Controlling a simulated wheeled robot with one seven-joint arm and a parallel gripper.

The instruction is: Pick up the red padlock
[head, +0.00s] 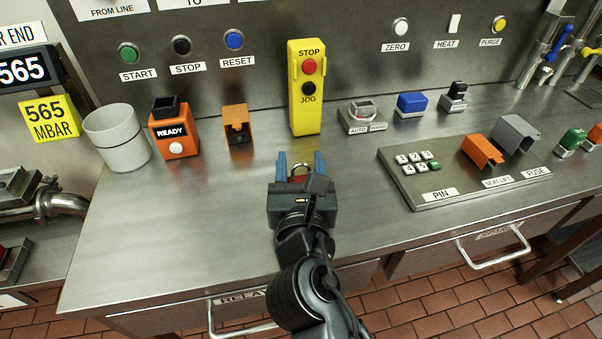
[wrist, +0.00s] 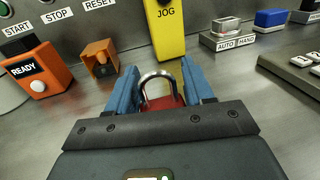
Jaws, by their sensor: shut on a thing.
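The red padlock (wrist: 163,102) sits between the two blue fingers of my gripper (wrist: 158,92) in the wrist view. Its silver shackle points up and its red body is partly hidden behind the gripper's front edge. In the head view my gripper (head: 301,165) is over the steel counter, in front of the yellow STOP/JOG box, and the padlock (head: 300,170) shows as a small piece between the fingers. My gripper is shut on the padlock. I cannot tell whether the padlock touches the counter.
The yellow STOP/JOG box (head: 305,115) stands just behind. An orange holder (head: 237,140), the READY box (head: 174,140) and a white cup (head: 118,140) are to the left. The AUTO/HAND switch (head: 362,116) and PIN panel (head: 420,200) are to the right. The counter's front left (head: 170,240) is clear.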

